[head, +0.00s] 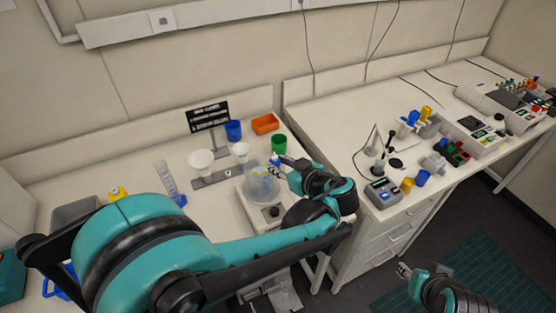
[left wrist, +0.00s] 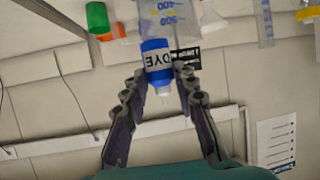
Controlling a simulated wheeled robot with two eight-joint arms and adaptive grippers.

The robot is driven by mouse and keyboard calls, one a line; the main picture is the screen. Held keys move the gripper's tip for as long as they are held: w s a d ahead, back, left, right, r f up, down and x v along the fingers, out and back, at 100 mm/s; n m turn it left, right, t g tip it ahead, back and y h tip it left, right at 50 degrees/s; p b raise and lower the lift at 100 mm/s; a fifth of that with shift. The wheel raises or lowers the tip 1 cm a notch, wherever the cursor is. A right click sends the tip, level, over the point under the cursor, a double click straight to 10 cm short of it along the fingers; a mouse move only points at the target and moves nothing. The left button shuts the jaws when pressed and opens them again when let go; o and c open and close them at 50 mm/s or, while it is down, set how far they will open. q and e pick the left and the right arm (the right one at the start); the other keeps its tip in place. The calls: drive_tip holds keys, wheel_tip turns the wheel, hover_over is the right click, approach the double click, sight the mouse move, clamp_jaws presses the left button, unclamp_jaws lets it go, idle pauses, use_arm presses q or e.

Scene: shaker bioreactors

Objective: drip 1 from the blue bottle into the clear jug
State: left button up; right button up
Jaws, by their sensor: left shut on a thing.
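The blue bottle (left wrist: 158,58), labelled DYE, has a white nozzle pointing to the bottom of the left wrist view, where the wall shows. My left gripper (left wrist: 162,78) is shut on it. In the head view the blue bottle (head: 275,158) shows beside the far right rim of the clear jug (head: 261,186); the exact gap is hard to tell. The jug stands on a white device with a dark knob. Its blue graduations show at the top of the left wrist view (left wrist: 180,22). My right gripper (head: 404,271) is low at the right, its opening unclear.
A green cup (head: 279,144), an orange tray (head: 265,124) and a blue cup (head: 233,130) stand behind the jug. White funnels (head: 201,161) on a stand and a measuring cylinder (head: 168,180) are to its left. A second bench (head: 345,105) holds instruments at the right.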

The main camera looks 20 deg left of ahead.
sight(270, 160)
use_arm(q)
drive_tip(key=shift+w+a+r+n+g+h+p, duration=0.15)
drive_tip(key=shift+a+n+g+h+p, duration=0.45)
drive_tip(key=shift+h+p, duration=1.55)
drive_tip(key=shift+w+a+r+n+g+h+p, duration=0.1)
drive_tip(key=shift+a+r+n+g+h+p, duration=0.55)
drive_tip(key=shift+h, duration=2.55)
drive_tip(key=shift+w+a+f+n+g+h+p, duration=0.1)
drive_tip(key=shift+a+f+n+g+h+p, duration=0.45)
drive_tip(key=shift+h+p, duration=1.85)
drive_tip(key=shift+w+a+r+g+h+b, duration=0.2)
drive_tip(key=shift+a+r+h+b, duration=0.3)
drive_tip(key=shift+h+b, duration=0.35)
drive_tip(key=shift+w+a+r+g+h+b, duration=0.1)
drive_tip(key=shift+a+r+g+h+b, duration=0.15)
drive_tip(key=shift+a+h+b, duration=0.55)
